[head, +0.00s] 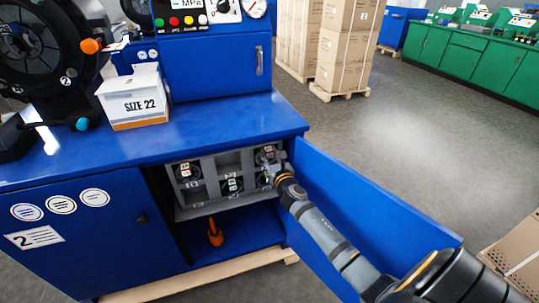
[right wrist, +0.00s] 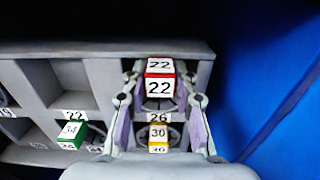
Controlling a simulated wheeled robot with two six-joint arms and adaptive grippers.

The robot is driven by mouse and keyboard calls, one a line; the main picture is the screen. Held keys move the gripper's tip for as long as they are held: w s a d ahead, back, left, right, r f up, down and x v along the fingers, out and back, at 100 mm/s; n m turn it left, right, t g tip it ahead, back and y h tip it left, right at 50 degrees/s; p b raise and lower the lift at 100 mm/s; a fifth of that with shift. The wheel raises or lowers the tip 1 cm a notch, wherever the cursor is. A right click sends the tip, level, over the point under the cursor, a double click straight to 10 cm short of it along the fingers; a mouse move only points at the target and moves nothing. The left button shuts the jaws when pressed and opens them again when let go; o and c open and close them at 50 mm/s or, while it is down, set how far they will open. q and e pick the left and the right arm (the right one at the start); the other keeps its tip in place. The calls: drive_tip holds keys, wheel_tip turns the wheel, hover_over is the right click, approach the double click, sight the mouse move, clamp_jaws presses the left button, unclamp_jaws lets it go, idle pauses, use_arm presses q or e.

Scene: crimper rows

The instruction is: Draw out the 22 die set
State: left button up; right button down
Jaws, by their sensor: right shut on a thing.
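The 22 die set, with a red-edged white tag (right wrist: 159,87) reading 22, sits in the upper right compartment of the grey rack (right wrist: 100,88). My right gripper (head: 271,170) reaches into the open cabinet at that compartment. In the right wrist view its two fingers stand on either side of the 22 tag and are shut on the die set. The die set still appears within the rack; its body behind the tag is mostly hidden. My left gripper is not in view.
The open blue door (head: 370,205) stands close to the right of my arm. A SIZE 22 box (head: 135,106) stands on the blue bench (head: 215,125). An orange-handled thing (head: 215,233) is below the rack.

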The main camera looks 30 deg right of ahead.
drive_tip(key=shift+r, duration=0.25)
drive_tip(key=shift+v, duration=1.5)
drive_tip(key=shift+s+a+f, duration=0.15)
drive_tip(key=shift+s, duration=0.4)
drive_tip(key=shift+v, duration=0.9)
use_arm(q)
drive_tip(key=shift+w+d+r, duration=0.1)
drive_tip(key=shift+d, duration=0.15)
use_arm(e)
drive_tip(key=v, duration=0.3)
drive_tip(key=shift+s, duration=0.2)
